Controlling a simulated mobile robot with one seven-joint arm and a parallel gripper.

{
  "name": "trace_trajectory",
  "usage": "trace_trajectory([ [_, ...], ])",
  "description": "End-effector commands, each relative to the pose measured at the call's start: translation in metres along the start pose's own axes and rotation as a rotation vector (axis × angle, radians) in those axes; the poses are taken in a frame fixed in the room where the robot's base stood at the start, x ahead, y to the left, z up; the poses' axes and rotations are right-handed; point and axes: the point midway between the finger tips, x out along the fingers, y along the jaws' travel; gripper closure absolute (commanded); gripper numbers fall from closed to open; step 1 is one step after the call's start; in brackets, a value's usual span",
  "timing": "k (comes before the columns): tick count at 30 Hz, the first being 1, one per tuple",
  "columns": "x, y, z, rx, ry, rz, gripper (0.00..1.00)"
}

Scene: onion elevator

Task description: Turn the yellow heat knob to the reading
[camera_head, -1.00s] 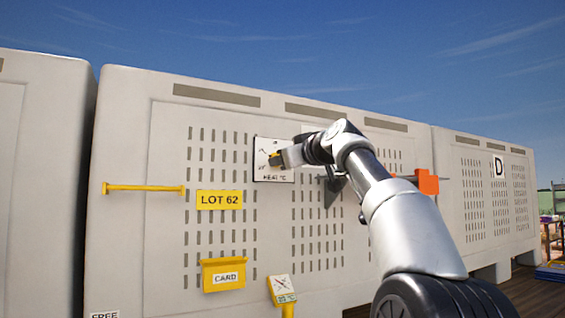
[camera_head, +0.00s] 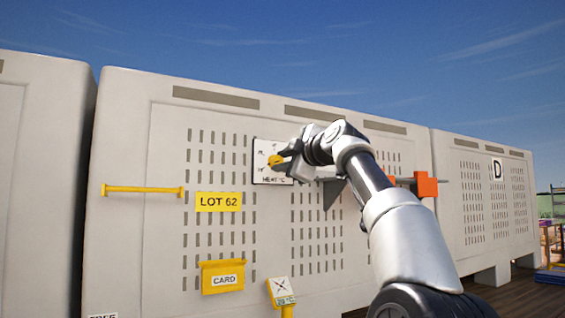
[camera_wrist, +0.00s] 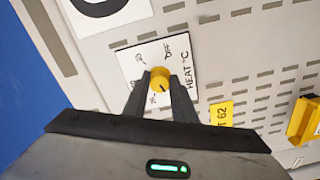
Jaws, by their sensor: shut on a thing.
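The yellow heat knob (camera_head: 275,161) sits on a white HEAT °C plate (camera_head: 259,176) on the grey bin wall. In the wrist view the knob (camera_wrist: 160,75) is between the two dark fingers of my gripper (camera_wrist: 160,88), which is shut on it. The plate (camera_wrist: 184,66) shows the word OFF and other marks around the knob, tilted in this view. A dark pointer line on the knob's face points toward the lower part of the picture. In the head view my gripper (camera_head: 279,160) reaches the knob from the right. A small tilted display (camera_head: 280,288) stands below; its reading is too small to tell.
A yellow LOT 62 sign (camera_head: 218,201), a yellow CARD holder (camera_head: 223,277) and a yellow bar (camera_head: 143,190) are on the wall left of the knob. An orange block (camera_head: 426,184) on a grey rod is to the right, behind my arm.

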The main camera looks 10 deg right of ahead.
Motion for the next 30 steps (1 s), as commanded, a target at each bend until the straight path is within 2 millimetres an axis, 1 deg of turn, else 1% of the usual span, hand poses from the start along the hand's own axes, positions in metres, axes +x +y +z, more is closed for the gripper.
trace_trajectory([
  [1,-0.001,0.0034,-0.0016,-0.026,0.002,0.008,0.98],
  [10,-0.0012,0.0039,-0.0017,-0.131,0.002,0.009,0.98],
  [26,-0.0012,0.0042,-0.0019,-0.152,0.001,0.009,0.98],
  [27,-0.0012,0.0042,-0.0019,-0.152,0.001,0.009,0.69],
  [29,-0.0011,0.0038,-0.0017,-0.152,0.001,0.008,0.59],
  [30,-0.0009,0.0034,-0.0015,-0.151,0.001,0.007,0.57],
])
